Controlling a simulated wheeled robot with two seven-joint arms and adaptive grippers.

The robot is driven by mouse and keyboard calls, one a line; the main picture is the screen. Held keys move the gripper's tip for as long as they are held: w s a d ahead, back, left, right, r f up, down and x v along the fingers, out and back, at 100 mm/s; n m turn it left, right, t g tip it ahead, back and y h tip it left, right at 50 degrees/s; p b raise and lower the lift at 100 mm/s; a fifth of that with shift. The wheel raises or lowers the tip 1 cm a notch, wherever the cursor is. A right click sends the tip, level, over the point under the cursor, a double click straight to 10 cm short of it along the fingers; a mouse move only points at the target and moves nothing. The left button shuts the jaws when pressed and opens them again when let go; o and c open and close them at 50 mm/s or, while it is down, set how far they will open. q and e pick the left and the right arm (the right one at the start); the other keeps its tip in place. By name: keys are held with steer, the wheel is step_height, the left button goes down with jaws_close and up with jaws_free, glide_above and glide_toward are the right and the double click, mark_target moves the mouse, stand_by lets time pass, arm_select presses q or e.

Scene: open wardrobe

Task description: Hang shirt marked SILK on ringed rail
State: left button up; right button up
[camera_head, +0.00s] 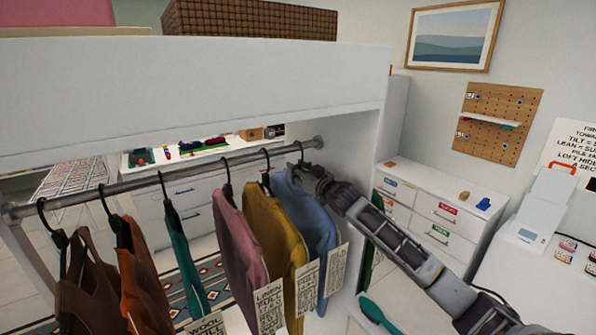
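Several garments hang on black hangers from a grey metal rail (135,183) across the open wardrobe. From the left they are brown (85,285), rust (140,280), green (183,262), pink (240,245), mustard (272,235) and blue (308,215). Tags hang from the pink, mustard and blue shirts; one reads LINEN, and a lower one reads WOOL. I cannot make out SILK on any tag. My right gripper (303,170) is at the blue shirt's hanger, just below the rail's right end. Its fingers are too small and overlapped to judge. My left gripper is out of view.
The white wardrobe top (190,90) overhangs the rail, with a woven box (250,18) on it. White drawers (440,215) stand behind my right arm. A green-handled item (380,315) lies on a white surface at the bottom.

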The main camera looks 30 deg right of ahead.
mark_target(298, 165)
jaws_close()
steer(key=shift+r, duration=0.25)
steer(key=shift+r+p, duration=0.9)
steer(key=shift+p, duration=0.15)
steer(key=shift+r+p, duration=0.55)
steer(key=shift+r, duration=0.35)
